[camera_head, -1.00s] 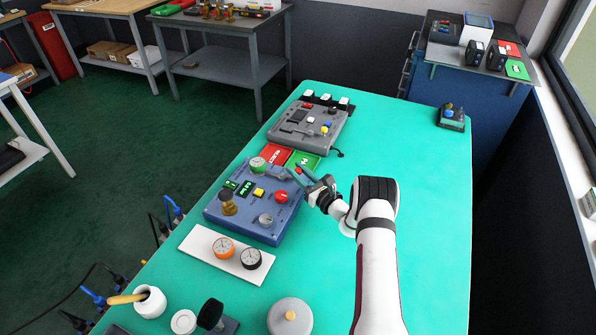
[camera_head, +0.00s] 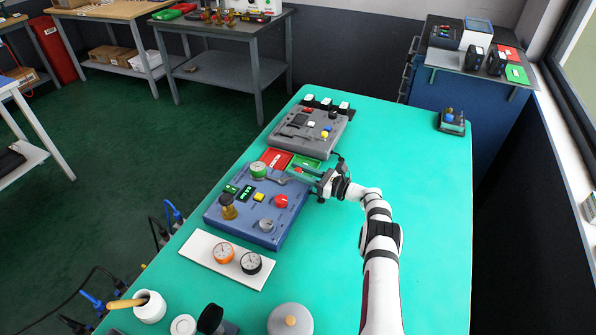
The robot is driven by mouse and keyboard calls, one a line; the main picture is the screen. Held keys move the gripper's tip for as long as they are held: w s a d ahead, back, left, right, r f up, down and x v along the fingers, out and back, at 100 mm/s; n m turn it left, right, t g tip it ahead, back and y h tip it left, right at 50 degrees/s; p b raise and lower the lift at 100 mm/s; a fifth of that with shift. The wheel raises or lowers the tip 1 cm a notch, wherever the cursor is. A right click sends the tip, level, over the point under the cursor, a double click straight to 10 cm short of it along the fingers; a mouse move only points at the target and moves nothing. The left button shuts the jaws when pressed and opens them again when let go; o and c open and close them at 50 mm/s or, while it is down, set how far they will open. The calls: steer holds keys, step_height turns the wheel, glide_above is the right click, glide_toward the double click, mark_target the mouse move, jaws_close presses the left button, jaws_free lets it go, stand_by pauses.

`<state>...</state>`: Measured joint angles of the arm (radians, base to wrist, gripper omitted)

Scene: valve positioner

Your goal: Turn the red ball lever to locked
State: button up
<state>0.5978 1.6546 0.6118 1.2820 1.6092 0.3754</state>
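A blue valve positioner box (camera_head: 250,218) stands on the teal table. A grey lever arm (camera_head: 277,179) lies at its far right corner, and a small red ball (camera_head: 299,170) shows at its right end. My gripper (camera_head: 308,178) is just right of the red ball, with its fingers pointing left towards it. Contact between the fingers and the ball cannot be made out, nor can the finger gap. A larger red knob (camera_head: 281,201) sits on the right of the box top. A green-topped round part (camera_head: 259,170) is at the box's far edge.
A grey panel box (camera_head: 305,130) stands behind, with red (camera_head: 275,158) and green (camera_head: 306,162) plates before it. A white board with an orange gauge (camera_head: 223,253) and a black gauge (camera_head: 251,262) lies in front.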

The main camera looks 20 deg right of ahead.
steer(key=o, duration=0.4)
steer(key=v, duration=1.5)
steer(key=shift+s+d, duration=0.2)
steer(key=shift+s, duration=0.15)
